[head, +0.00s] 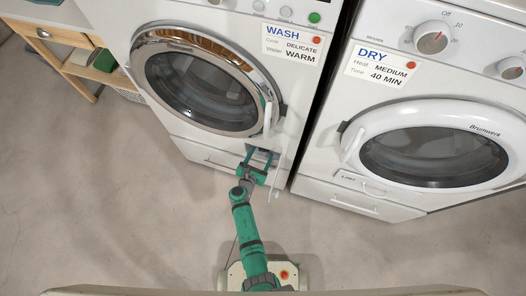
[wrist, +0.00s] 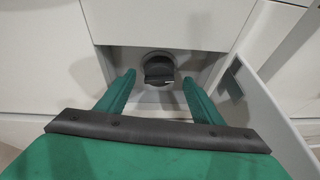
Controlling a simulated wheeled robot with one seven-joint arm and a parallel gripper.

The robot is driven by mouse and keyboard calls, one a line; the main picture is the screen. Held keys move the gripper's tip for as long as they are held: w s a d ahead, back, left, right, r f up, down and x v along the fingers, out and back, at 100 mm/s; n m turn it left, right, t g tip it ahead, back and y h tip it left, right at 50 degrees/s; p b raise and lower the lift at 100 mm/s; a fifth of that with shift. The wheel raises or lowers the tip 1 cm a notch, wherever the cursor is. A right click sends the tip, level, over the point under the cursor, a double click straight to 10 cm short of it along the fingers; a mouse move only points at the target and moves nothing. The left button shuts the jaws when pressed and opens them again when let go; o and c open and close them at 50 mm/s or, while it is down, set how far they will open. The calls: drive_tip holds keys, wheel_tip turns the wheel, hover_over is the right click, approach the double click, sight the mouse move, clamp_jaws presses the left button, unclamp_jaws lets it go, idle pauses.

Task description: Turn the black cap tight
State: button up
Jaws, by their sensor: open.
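The black cap (wrist: 158,69) sits in a recess low on the front of the washer (head: 150,90). It is round with a raised grip bar across its middle, which looks about level. In the wrist view my gripper (wrist: 157,80) is open, with one green finger on each side of the cap. The fingers appear apart from the cap. In the head view my gripper (head: 260,156) reaches into the recess at the washer's lower right. The cap itself cannot be made out there. How tight it is cannot be told.
A small white flap (wrist: 270,110) stands open on the right of the recess. The dryer (head: 400,90) stands to the right of the washer. A wooden shelf unit (head: 62,50) is at the upper left. The concrete floor (head: 110,190) in front is mostly clear.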

drive_tip(key=shift+x, duration=1.5)
drive_tip(key=c, duration=1)
drive_tip(key=shift+d+m, duration=0.1)
drive_tip(key=shift+m, duration=0.3)
drive_tip(key=shift+r+m+t+y, duration=0.1)
drive_tip(key=shift+m+t+y, duration=0.2)
drive_tip(key=shift+m+y, duration=0.3)
drive_tip(key=shift+w, duration=0.1)
drive_tip(key=o, duration=1)
